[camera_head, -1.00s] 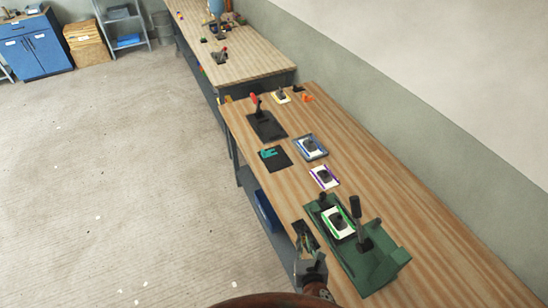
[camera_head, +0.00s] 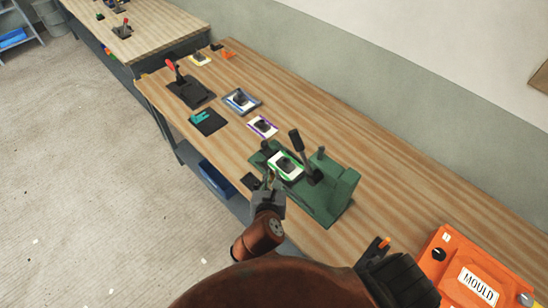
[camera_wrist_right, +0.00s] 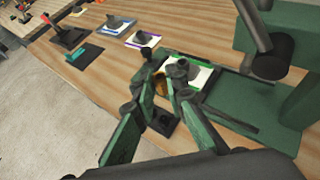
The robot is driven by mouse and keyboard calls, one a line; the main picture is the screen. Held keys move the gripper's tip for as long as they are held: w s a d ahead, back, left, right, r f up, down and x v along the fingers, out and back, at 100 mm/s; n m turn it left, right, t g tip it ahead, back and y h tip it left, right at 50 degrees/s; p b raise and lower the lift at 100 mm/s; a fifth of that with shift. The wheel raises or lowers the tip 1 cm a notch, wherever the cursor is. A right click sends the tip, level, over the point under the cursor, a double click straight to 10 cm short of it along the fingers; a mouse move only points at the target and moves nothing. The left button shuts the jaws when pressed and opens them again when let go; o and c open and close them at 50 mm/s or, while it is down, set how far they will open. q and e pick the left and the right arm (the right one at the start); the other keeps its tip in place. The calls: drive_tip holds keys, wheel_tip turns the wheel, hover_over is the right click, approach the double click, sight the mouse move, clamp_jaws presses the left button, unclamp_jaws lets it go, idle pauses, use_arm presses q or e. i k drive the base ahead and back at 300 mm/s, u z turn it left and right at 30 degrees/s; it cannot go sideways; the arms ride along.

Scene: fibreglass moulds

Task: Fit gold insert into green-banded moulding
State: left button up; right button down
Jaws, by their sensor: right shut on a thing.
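The green-banded moulding (camera_head: 287,166) is a white plate with green edges and a dark raised middle. It sits on a green press-like fixture (camera_head: 340,190) with dark upright levers. The moulding shows partly in the right wrist view (camera_wrist_right: 201,76), behind the fingertips. My right gripper (camera_head: 268,183) is at the front left edge of the fixture, above the table's near edge. In the right wrist view, its fingers (camera_wrist_right: 163,86) are shut on the small gold insert (camera_wrist_right: 160,87), mostly hidden between them. I cannot tell whether the insert touches the moulding.
A dark plate (camera_head: 250,182) lies at the table edge beside the gripper. Purple-edged (camera_head: 263,126) and blue-edged (camera_head: 241,102) mouldings lie farther back, near a black red-handled fixture (camera_head: 190,91). An orange MOULD box (camera_head: 455,262) stands at lower right. Bare wood lies right of the fixture.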

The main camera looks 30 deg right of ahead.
sight(289, 169)
drive_tip(key=k, duration=0.4)
drive_tip(key=u, duration=1.3)
drive_tip(key=i, duration=1.25)
drive_tip(key=z, duration=2.05)
